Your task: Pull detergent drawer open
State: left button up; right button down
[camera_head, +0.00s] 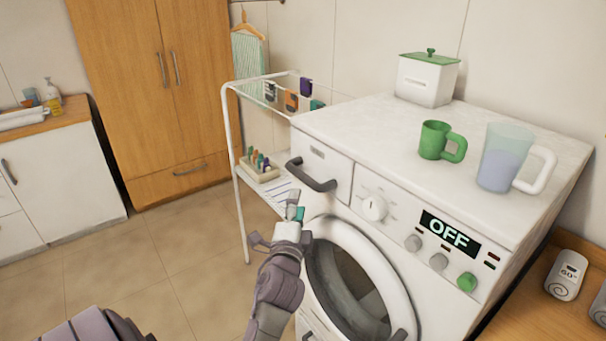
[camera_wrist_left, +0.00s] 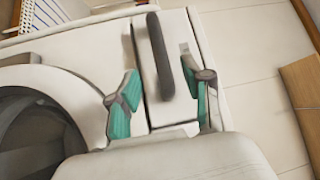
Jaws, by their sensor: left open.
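The white detergent drawer (camera_head: 328,178) is at the top left of the washing machine's front. It looks closed, flush with the front panel. Its dark grey bar handle (camera_head: 311,176) stands out from the drawer. My left gripper (camera_head: 295,207) is just below the handle in the head view. In the left wrist view the left gripper (camera_wrist_left: 162,100) is open, with its teal-padded fingers spread apart. The handle (camera_wrist_left: 160,55) shows ahead of and between the fingers, its lower end near the fingertip gap. I cannot tell whether a finger touches it. My right gripper is not in view.
The washing machine (camera_head: 480,150) carries a green mug (camera_head: 435,140), a measuring jug (camera_head: 501,158) and a green-lidded box (camera_head: 428,80). Its display (camera_head: 450,233) reads OFF. The round door (camera_head: 362,285) lies below the drawer. A white rack (camera_head: 237,170) stands left of the machine. Floor at left is clear.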

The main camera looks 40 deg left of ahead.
aim_at(303, 176)
pick_arm(q)
jog(key=p+x, duration=0.2)
jog(key=x, duration=0.8)
jog(key=shift+w+a, duration=0.1)
jog(key=shift+w, duration=0.15)
grip_shut()
